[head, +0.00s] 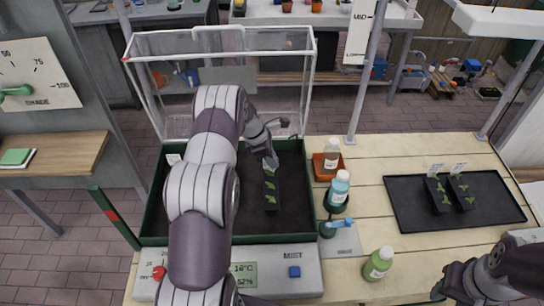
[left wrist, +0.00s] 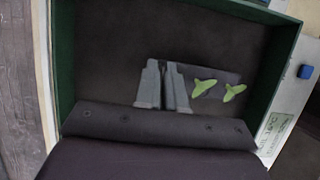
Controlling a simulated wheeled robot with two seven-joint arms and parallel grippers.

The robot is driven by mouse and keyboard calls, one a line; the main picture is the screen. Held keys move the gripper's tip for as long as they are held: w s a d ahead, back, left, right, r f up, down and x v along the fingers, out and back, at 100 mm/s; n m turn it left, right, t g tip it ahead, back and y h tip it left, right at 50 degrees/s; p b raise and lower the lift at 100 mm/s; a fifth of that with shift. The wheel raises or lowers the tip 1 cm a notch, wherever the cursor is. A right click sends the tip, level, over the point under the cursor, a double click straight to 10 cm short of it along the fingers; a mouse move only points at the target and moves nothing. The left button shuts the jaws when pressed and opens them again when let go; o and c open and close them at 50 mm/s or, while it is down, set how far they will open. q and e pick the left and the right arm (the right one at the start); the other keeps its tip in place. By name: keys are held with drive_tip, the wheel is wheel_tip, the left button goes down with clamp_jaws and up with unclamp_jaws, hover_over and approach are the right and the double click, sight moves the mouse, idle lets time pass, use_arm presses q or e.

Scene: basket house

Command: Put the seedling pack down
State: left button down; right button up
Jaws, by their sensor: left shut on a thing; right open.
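The seedling pack (head: 271,199) is a narrow black strip with small green leaves, over the dark bed of the green-rimmed propagator tray (head: 152,205). My left gripper (head: 270,161) is shut on its far end. In the left wrist view, the fingers (left wrist: 164,88) close at one end of the pack (left wrist: 218,76), and two green seedlings show beside them. The pack lies level on or just above the bed; I cannot tell whether it touches. My right gripper (head: 440,292) is open at the lower right, partly cut off by the frame edge.
The propagator's clear lid (head: 225,42) stands raised behind the tray. A black tray (head: 404,208) holds two more packs (head: 438,195). The control panel (head: 310,270) is in front.

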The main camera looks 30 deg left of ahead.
use_arm(q)
drive_tip(key=shift+f, duration=0.2)
drive_tip(key=c, duration=1.2)
unclamp_jaws()
drive_tip(key=shift+r, duration=0.1)
drive_tip(key=shift+c, duration=0.2)
